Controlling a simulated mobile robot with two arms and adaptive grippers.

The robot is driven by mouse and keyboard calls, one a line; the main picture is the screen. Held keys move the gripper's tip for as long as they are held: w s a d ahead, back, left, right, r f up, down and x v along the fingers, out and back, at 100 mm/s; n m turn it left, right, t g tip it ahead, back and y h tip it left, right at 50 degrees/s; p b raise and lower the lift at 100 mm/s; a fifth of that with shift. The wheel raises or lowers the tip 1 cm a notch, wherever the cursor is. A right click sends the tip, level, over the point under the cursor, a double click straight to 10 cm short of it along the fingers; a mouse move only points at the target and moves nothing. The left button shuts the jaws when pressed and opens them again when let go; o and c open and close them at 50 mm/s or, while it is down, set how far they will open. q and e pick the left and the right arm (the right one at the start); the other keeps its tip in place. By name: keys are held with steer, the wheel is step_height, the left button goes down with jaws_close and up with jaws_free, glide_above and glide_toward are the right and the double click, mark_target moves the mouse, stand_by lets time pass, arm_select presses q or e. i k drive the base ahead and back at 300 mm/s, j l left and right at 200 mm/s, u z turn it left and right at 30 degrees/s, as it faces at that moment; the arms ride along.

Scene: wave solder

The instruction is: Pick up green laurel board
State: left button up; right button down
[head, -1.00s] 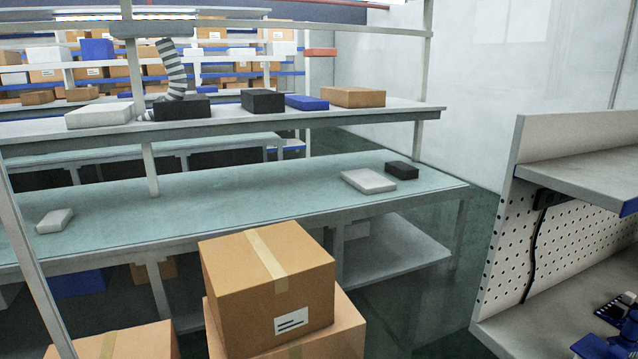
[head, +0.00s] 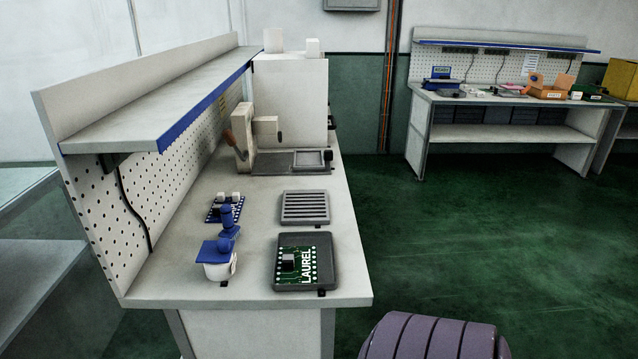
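The green laurel board (head: 291,266) lies in a dark grey tray or fixture (head: 328,270) near the front right corner of the workbench (head: 190,290) in the head view. It has white "LAUREL" lettering, a black chip and rows of white dots along its edges. Neither of my grippers shows in the head view.
Beside the board stand a white container with a blue top (head: 215,262) and a small blue board (head: 224,206). Behind it are a slatted grey tray (head: 305,208) and a beige machine (head: 262,140). A shelf (head: 190,90) overhangs the bench's left side. Green floor (head: 450,230) is open to the right.

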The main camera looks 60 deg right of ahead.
mark_target(296, 265)
steer(key=z, duration=1.8)
